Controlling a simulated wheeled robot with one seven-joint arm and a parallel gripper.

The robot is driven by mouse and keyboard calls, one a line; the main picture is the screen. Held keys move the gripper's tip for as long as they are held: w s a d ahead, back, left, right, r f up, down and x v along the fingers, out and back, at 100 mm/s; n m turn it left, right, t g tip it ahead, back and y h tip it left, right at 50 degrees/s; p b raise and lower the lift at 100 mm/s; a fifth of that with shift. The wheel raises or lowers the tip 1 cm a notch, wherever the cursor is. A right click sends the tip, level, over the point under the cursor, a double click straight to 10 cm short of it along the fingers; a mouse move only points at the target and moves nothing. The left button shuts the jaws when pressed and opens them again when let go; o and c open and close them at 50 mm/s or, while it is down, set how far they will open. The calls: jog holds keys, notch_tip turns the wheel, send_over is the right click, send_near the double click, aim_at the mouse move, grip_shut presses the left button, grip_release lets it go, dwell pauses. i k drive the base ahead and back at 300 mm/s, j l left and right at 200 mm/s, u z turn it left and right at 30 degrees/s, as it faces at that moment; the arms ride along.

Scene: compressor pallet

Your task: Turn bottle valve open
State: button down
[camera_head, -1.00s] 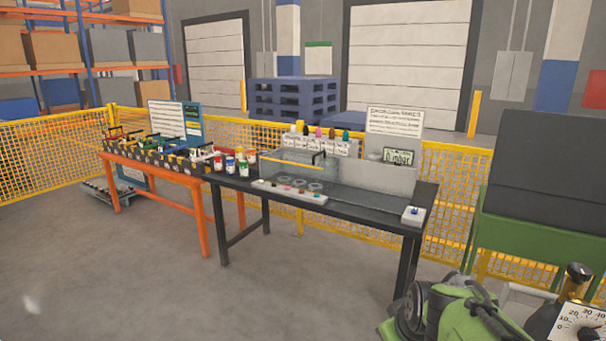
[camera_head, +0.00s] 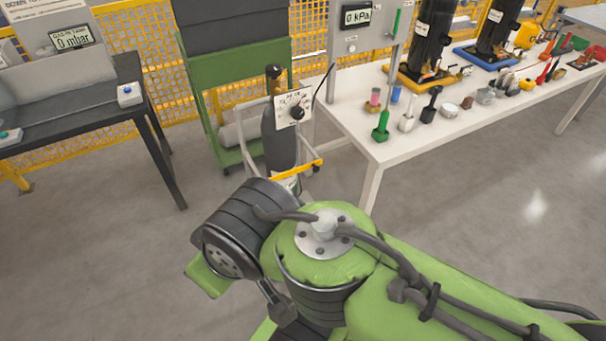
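A dark grey gas bottle (camera_head: 280,150) stands upright in a light-framed trolley with a yellow bar, left of the white bench. The bottle valve (camera_head: 274,73) is a black knob on a brass-coloured neck at its top. I cannot tell whether the valve is open. A white dial plate (camera_head: 294,108) with a black knob sits in front of the neck; its markings are too small to read. My green arm fills the lower middle, in front of and below the bottle. I cannot make out my gripper's fingers in this view.
A green cabinet (camera_head: 232,122) stands behind and left of the bottle. A white bench (camera_head: 376,150) with a 0 kPa panel, black cylinders and small tools is at right. A black table (camera_head: 95,98) is at left. Open floor lies in front.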

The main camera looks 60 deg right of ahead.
aim_at(274, 70)
jog(key=z, duration=1.6)
jog(key=j+z, duration=0.1)
jog(key=j, duration=1.2)
jog(key=i+j, duration=0.2)
jog(key=j, duration=0.2)
jog(key=i+j, duration=0.15)
jog(key=j, duration=0.25)
jog(key=i+j, duration=0.2)
jog(key=j, duration=0.15)
jog(key=i+j+z, duration=0.1)
jog(key=j, duration=0.3)
jog(key=i+z, duration=0.1)
jog(key=i, duration=1.4)
